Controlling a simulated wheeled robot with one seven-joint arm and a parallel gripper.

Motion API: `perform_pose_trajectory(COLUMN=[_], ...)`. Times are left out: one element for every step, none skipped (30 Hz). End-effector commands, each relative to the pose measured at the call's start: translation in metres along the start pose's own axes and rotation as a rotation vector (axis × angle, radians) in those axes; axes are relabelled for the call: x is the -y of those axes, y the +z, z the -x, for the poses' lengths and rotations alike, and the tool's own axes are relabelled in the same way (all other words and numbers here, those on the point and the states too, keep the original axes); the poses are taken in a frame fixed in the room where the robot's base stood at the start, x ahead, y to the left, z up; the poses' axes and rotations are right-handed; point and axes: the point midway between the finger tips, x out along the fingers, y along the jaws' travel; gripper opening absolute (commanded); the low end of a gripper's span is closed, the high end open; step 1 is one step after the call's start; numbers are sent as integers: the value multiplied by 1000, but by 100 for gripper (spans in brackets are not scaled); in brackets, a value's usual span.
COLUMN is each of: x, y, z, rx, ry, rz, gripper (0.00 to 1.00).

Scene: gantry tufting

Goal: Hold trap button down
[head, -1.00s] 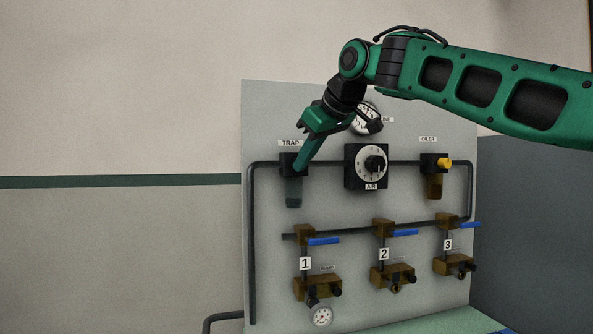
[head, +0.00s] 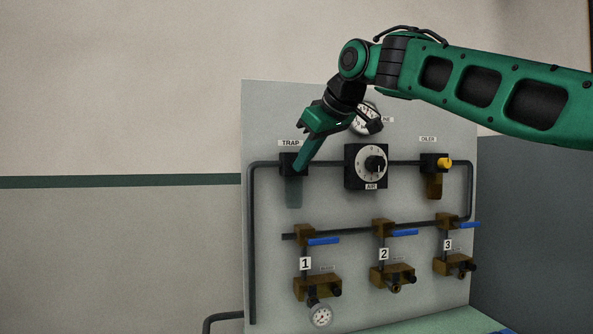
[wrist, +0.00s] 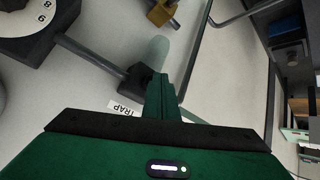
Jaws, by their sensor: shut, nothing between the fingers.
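The trap (head: 293,190) hangs at the upper left of the grey panel, a black block with a bowl below it, under a TRAP label (head: 290,143). My gripper (head: 297,169) is shut and empty, its fingertips at the front of the trap's black block. In the wrist view my fingers (wrist: 160,90) reach to the black block (wrist: 139,80), with the TRAP label (wrist: 126,107) beside them. The trap button is hidden behind my fingertips, so I cannot tell whether it is pressed in.
The AIR dial (head: 371,164) is right of the trap, and the oiler (head: 435,163) with its yellow knob is farther right. A round gauge (head: 364,119) is partly behind my wrist. Valves with blue handles (head: 323,241) are lower down. The wall left of the panel is clear.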

Motion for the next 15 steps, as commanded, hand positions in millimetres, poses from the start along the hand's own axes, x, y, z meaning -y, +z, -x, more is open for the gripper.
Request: perform_pose_trajectory(x=[0,0,1,2,2,3,4,4,5,6,7,8,9,9,9], y=[0,1,1,2,2,3,4,5,6,7,8,8,9,9,9], z=[0,1,2,2,3,5,6,7,8,9,10,11,12,12,13], rx=[0,0,0,0,0,0,-1,-1,0,0,0,0,0,0,0], ry=[0,0,0,0,0,1,1,2,2,2,1,1,1,1,0], rz=[0,0,0,0,0,0,0,-1,-1,-1,-1,0,0,1,1], gripper=[0,0,0,0,0,0,0,0,0,0,0,0,0,0,0])
